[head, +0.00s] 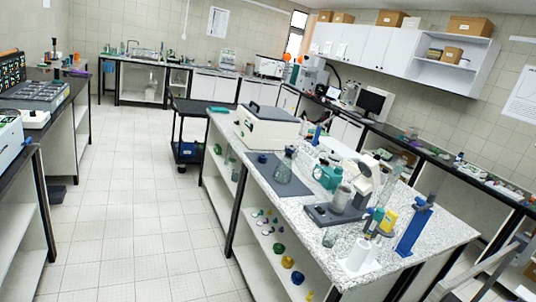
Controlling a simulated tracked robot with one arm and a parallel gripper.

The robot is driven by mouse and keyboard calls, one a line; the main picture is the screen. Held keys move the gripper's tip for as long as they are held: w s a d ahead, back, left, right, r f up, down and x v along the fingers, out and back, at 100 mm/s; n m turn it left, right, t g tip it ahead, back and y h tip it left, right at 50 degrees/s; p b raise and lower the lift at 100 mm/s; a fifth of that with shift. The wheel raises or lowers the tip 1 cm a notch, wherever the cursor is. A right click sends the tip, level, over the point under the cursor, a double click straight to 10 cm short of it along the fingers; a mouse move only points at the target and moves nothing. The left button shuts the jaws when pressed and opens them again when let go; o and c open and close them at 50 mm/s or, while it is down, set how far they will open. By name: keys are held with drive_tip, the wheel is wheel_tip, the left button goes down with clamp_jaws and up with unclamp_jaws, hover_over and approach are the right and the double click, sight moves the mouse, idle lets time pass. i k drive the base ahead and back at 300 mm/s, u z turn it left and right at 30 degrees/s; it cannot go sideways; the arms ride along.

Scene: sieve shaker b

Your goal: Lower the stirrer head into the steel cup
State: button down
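A small stirrer stands on the speckled island bench (400,270), right of centre. It has a flat dark base (322,215). A grey, metallic-looking cup (340,200) stands upright on the base. A pale stirrer head (363,180) is up and tilted beside and above the cup, not down in it. The small size hides how the head is hinged and what is inside the cup. My gripper is not in view, and nothing shows touching the stirrer.
A glass flask (283,168) on a dark mat and a white boxy machine (266,127) stand farther back. The tiled floor (150,200) at left is clear.

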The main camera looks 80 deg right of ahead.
sight(368, 166)
drive_tip(key=z, duration=1.65)
drive_tip(key=i, duration=0.85)
drive_tip(key=z, duration=1.7)
drive_tip(key=i, duration=1)
drive_tip(key=u, duration=0.05)
